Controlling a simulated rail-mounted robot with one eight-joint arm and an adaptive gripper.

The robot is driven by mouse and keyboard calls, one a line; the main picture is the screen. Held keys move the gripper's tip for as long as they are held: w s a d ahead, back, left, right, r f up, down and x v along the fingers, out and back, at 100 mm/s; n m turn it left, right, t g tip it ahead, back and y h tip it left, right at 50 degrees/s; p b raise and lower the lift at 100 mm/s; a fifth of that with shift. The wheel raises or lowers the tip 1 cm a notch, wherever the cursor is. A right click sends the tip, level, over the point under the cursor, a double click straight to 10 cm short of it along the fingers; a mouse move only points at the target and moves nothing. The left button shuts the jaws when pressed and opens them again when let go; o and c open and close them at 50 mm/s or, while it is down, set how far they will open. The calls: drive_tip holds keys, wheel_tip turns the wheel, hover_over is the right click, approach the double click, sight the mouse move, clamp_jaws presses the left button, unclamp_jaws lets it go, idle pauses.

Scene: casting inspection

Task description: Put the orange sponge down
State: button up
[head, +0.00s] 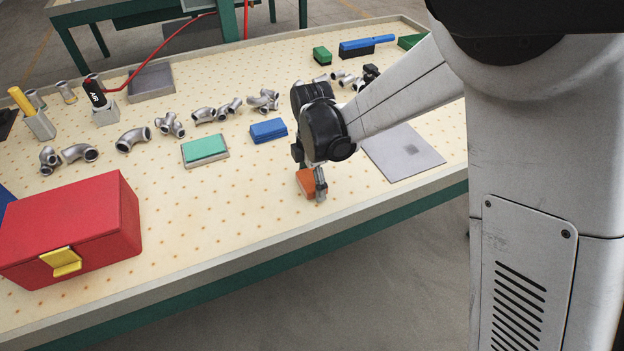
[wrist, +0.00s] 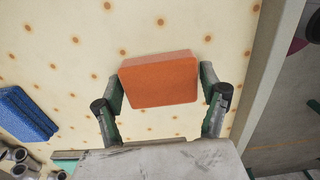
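The orange sponge (head: 306,182) is at the front middle of the dotted table, below my gripper (head: 313,184). In the wrist view the orange sponge (wrist: 159,80) lies between the two fingers of my gripper (wrist: 160,86), with a green pad against or very close to each end. My gripper looks shut on it. The sponge is at or just above the table top; I cannot tell if it touches. One finger hides part of its right side in the head view.
A blue sponge (head: 268,130) and a teal block on a small tray (head: 216,162) lie to the left. A flat grey plate (head: 385,160) lies to the right. A red toolbox (head: 70,225) stands at front left. Several metal pipe fittings (head: 133,139) lie behind. The front table edge is close.

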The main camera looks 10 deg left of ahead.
sight(312, 178)
drive_tip(key=shift+o, duration=0.7)
drive_tip(key=shift+r, duration=0.1)
drive_tip(key=shift+r, duration=0.15)
wheel_tip(312, 178, up, 12)
drive_tip(key=p, duration=0.2)
drive_tip(key=s+d+r+m+t, duration=0.1)
drive_tip(key=d+r+m, duration=0.4)
drive_tip(key=d, duration=0.4)
drive_tip(key=s+d+r+m+t, duration=0.2)
drive_tip(key=s+d+m+t, duration=0.1)
drive_tip(key=s+d+m, duration=0.5)
drive_tip(key=s+d+r+m+t, duration=0.3)
drive_tip(key=s+d+m, duration=0.5)
drive_tip(key=d+m, duration=0.4)
drive_tip(key=d, duration=0.4)
drive_tip(key=shift+s+d+m, duration=0.2)
drive_tip(key=shift+s+m, duration=0.1)
